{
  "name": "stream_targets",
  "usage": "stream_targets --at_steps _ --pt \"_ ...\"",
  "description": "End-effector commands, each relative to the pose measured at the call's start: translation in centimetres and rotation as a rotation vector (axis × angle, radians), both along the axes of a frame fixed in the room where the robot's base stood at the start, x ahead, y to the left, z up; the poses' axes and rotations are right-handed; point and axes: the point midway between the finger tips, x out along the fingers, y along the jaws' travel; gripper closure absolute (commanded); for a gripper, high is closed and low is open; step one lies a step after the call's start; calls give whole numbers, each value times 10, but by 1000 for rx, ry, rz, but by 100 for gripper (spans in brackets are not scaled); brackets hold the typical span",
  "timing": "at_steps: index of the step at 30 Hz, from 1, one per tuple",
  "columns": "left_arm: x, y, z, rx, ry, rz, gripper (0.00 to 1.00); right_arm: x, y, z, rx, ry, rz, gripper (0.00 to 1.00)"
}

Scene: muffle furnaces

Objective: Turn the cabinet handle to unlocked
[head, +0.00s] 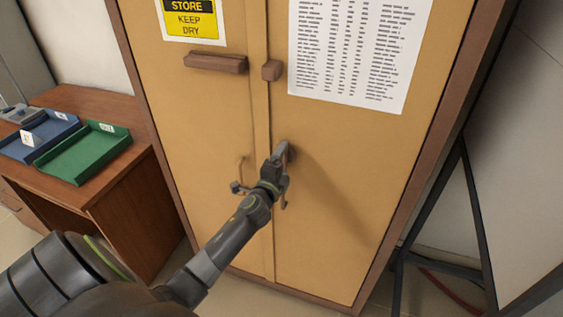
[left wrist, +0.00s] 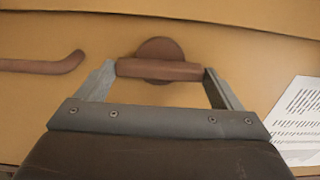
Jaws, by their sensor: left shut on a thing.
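The cabinet (head: 330,200) is tan with two doors and a brown frame. Its brown turning handle, a short bar on a round base, sits on the right door near the middle seam and shows clearly in the left wrist view (left wrist: 160,70). My left gripper (head: 282,152) reaches it from below left and is shut on it. In the left wrist view my fingertips (left wrist: 160,72) press the two ends of the bar. In the head view my gripper hides much of the handle. My right gripper is in neither view.
A curved pull (head: 241,170) is on the left door, and brown blocks (head: 216,63) are higher up. A printed sheet (head: 350,50) hangs on the right door. A wooden desk (head: 125,190) with green (head: 85,152) and blue trays stands left. A black metal frame (head: 475,220) stands right.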

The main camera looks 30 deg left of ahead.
Motion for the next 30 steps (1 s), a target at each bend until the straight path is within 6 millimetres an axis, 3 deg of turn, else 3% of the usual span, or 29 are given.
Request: stream_targets --at_steps 15,16,18,26,30 --pt "0 0 -1 21 6 -1 36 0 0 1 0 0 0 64" --pt "0 0 -1 21 6 -1 10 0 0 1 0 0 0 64" --pt "0 0 -1 20 6 -1 1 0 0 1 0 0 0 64" --pt "-1 0 -1 18 5 0 0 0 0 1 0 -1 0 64" --pt "-11 -3 -1 17 5 0 0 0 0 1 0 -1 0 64"
